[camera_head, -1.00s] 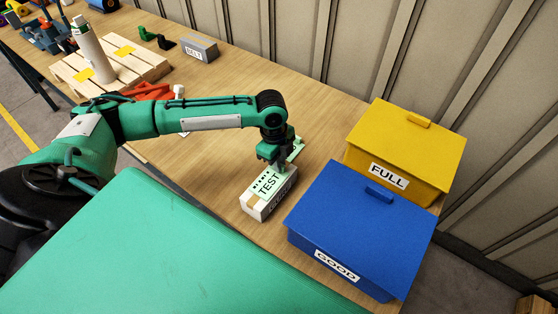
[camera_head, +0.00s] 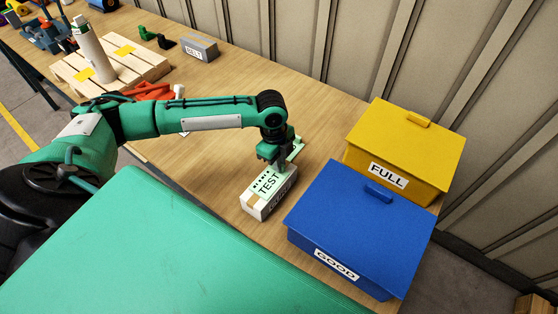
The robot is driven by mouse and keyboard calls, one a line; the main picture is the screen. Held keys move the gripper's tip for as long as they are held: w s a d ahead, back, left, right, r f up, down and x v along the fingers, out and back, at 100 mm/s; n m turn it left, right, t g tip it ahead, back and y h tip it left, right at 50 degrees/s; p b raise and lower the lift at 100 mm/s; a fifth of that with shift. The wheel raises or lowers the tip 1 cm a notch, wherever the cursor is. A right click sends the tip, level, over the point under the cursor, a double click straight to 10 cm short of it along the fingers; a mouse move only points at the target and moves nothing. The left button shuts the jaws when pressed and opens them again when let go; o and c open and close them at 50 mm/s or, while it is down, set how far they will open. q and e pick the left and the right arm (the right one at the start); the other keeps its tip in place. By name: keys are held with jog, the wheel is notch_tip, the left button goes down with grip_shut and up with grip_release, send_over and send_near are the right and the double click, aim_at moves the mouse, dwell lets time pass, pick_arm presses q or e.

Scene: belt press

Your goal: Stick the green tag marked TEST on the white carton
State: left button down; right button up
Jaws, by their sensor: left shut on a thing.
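The white carton (camera_head: 262,208) lies on the wooden table, left of the blue box. The green tag marked TEST (camera_head: 268,184) is at the carton's top face; I cannot tell whether it touches it or hovers just above. My left gripper (camera_head: 279,169) points down at the tag's far end and is shut on it. The fingertips are partly hidden by the gripper body. A further green piece (camera_head: 297,149) shows just behind the gripper. My right gripper is not in view.
A blue box marked GOOD (camera_head: 350,222) and a yellow box marked FULL (camera_head: 400,150) stand at the right. A grey block marked BELT (camera_head: 200,48), a pallet (camera_head: 140,65) and red tools (camera_head: 148,91) lie farther back. A wide green surface (camera_head: 170,250) fills the front.

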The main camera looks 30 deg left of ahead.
pick_arm(q)
jog(key=shift+s+f+p, duration=0.15)
jog(key=shift+f+p, duration=0.05)
jog(key=shift+p, duration=0.35)
dwell(0.9)
jog(key=c, duration=1.4)
grip_release()
jog(key=shift+r, duration=0.1)
jog(key=shift+c, duration=0.2)
jog(key=shift+r, duration=0.15)
notch_tip(320, 180, up, 13)
jog(key=a+b, duration=0.1)
jog(key=b, duration=0.2)
jog(key=shift+w+a+r, duration=0.2)
jog(key=shift+a, duration=0.2)
